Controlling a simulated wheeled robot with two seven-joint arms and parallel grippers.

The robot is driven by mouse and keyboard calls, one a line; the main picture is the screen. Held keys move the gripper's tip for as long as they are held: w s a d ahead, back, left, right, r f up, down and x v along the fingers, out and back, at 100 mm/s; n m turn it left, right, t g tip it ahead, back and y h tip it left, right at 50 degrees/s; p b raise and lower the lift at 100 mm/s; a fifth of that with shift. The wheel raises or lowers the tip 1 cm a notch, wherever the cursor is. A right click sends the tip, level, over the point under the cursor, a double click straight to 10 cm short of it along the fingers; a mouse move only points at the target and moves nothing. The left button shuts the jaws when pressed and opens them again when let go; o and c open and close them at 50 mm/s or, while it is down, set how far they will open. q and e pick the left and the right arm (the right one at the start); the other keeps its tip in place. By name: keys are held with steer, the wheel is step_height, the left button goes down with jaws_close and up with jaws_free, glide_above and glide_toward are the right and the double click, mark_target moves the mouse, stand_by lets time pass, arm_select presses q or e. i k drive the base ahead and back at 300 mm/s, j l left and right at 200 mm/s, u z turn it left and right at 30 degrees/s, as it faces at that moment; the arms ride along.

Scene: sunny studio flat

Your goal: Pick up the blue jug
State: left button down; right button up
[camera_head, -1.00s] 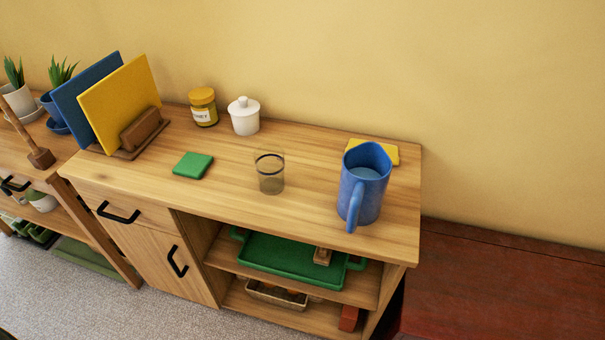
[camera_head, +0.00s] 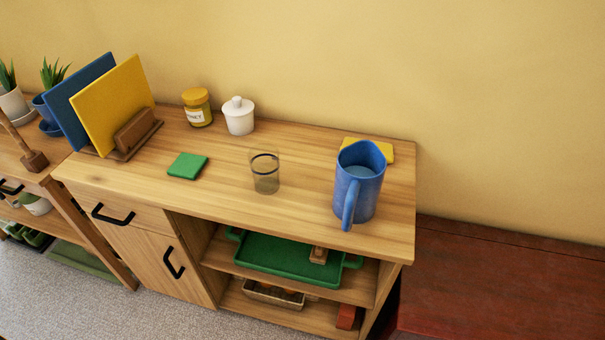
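The blue jug (camera_head: 367,190) stands upright near the right end of the wooden cabinet top (camera_head: 225,195). Its handle faces the front of the cabinet, and something lighter blue, perhaps liquid, shows inside its mouth. It partly hides a yellow square item lying behind it. Neither of my grippers is in view, and nothing touches the jug from above or the sides.
A clear glass (camera_head: 265,175) stands left of the jug, with a green coaster (camera_head: 187,166) farther left. A honey jar (camera_head: 197,108), a white lidded pot (camera_head: 239,117) and a board rack (camera_head: 140,140) stand behind. The yellow item (camera_head: 383,150) lies near the wall. A dark red surface (camera_head: 500,285) is at right.

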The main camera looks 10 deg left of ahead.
mark_target(361, 166)
steer(key=k+j+z, duration=0.1)
steer(key=i+j+z, duration=0.1)
steer(key=j+z, duration=0.15)
steer(key=j, duration=0.7)
steer(key=j+z, duration=0.25)
steer(key=j, duration=0.75)
steer(key=k+j+z, duration=0.1)
steer(key=j+z, duration=0.15)
steer(key=j, duration=0.7)
